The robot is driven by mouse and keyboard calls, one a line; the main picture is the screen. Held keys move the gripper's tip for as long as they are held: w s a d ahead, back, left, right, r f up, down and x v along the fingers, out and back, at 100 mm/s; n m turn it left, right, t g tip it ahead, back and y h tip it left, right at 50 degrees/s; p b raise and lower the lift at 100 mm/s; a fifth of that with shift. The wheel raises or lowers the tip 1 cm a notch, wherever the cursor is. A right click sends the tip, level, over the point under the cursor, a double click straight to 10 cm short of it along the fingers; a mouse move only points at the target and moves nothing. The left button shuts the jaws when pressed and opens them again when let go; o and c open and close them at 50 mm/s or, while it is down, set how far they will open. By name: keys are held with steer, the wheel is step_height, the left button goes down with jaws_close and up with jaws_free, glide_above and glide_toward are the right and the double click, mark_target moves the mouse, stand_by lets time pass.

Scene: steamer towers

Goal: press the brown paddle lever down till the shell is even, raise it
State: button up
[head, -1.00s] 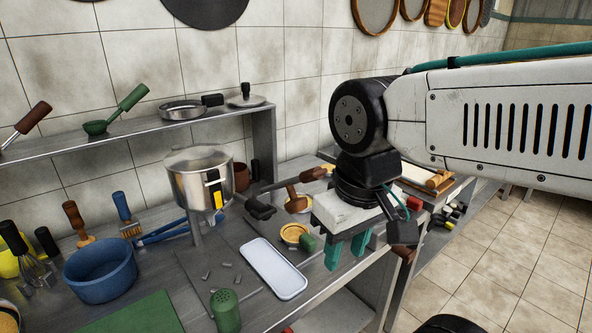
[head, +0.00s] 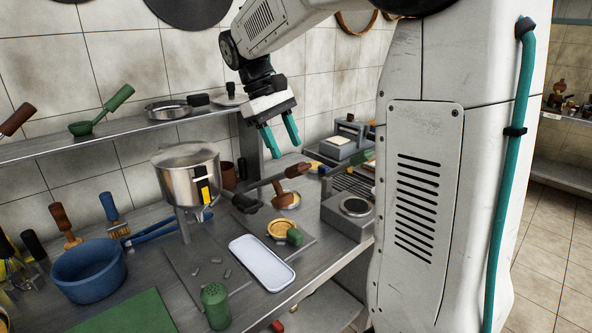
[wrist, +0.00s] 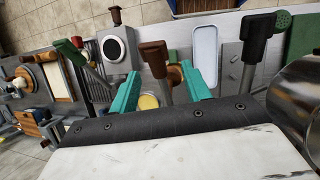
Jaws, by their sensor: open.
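The brown paddle lever (head: 303,169) has a blocky brown handle on a grey rod, standing on the counter behind the white tray. It also shows in the wrist view (wrist: 154,55), between my fingers in the picture. My gripper (head: 282,148) is open and empty, teal fingers pointing down, above and a little left of the lever handle and apart from it. A brown round-headed press (head: 286,198) sits over a pale dish just in front. A golden shell (head: 282,228) lies nearer, beside a green piece. I cannot tell which shell the lever works on or whether it is even.
A black-handled lever (head: 247,203) is left of the brown one, a green-handled lever (head: 362,156) right. A steel pot (head: 187,175) stands left. A grey scale-like box (head: 350,212) is at right. A shelf (head: 120,137) runs behind.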

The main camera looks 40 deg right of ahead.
mark_target(297, 169)
steer(key=shift+w+d+f, duration=0.35)
steer(key=shift+d, duration=0.05)
steer(key=x, duration=0.7)
steer(key=shift+d, duration=0.1)
